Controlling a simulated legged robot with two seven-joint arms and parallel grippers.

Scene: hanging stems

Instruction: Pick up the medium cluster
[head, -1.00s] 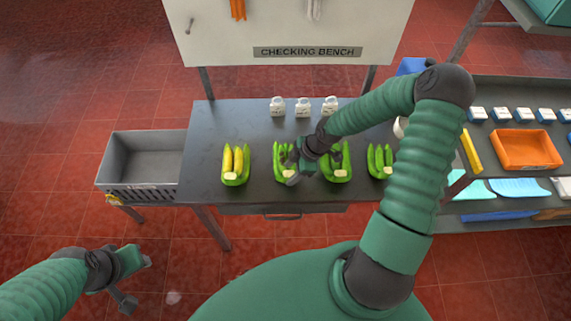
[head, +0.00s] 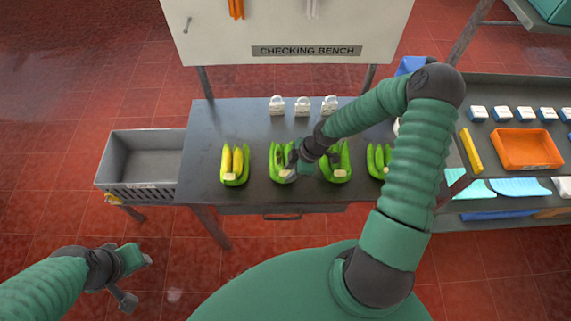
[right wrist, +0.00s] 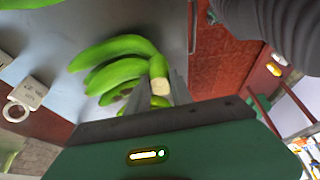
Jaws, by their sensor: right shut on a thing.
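Four clusters stand in a row on the dark checking bench. One is yellow and green (head: 235,163) at the left; the second, green with dark marks (head: 277,158), is partly behind my right gripper. A third green one (head: 336,165) and a fourth (head: 377,160) are to its right, the fourth partly behind my arm. My right gripper (head: 288,174) is shut on the second cluster near its pale cut crown. In the right wrist view the green fingers of that cluster (right wrist: 118,68) fan out beyond the jaws (right wrist: 154,95). My left gripper (head: 138,281) is open and empty, left of the bench.
Several white padlock-like tags (head: 302,107) stand at the back of the bench (head: 230,120). A grey crate (head: 145,185) is at the bench's left. A shelf with an orange tray (head: 527,150) is at the right. The bench's front left corner is clear.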

